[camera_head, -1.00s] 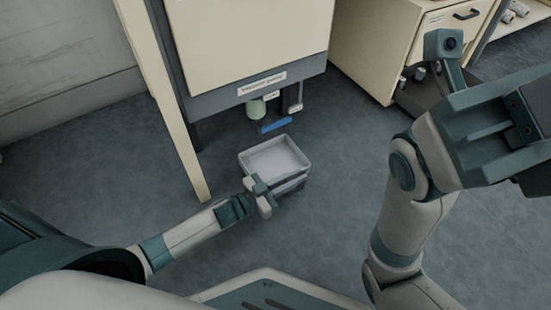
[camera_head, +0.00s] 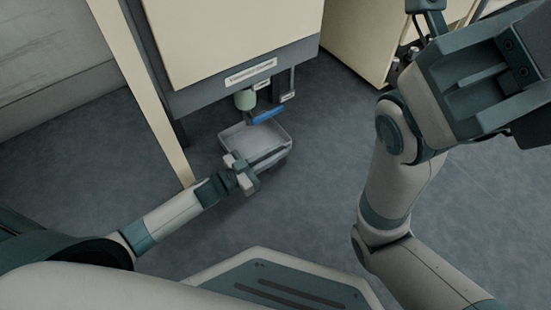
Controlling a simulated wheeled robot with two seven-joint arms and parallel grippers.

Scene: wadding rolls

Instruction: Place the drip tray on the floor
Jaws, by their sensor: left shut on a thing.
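The drip tray (camera_head: 268,144) is a pale grey, open rectangular tray, seen from above near the middle of the head view. My left gripper (camera_head: 243,172) is shut on its near left side, and its fingers hide part of that wall. The tray looks level and empty. I cannot tell whether its underside touches the floor (camera_head: 320,200). The tray is just in front of and partly below a cabinet with a green fitting and a blue handle. My right arm rises on the right side; its gripper fingers are not clearly seen.
The labelled cream cabinet (camera_head: 235,40) stands at the back, with a green fitting (camera_head: 245,99) and a blue handle (camera_head: 267,117) beneath it. A cream leg (camera_head: 150,110) stands to the left. Another cream cabinet (camera_head: 365,35) is at the back right. Floor between my arms is clear.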

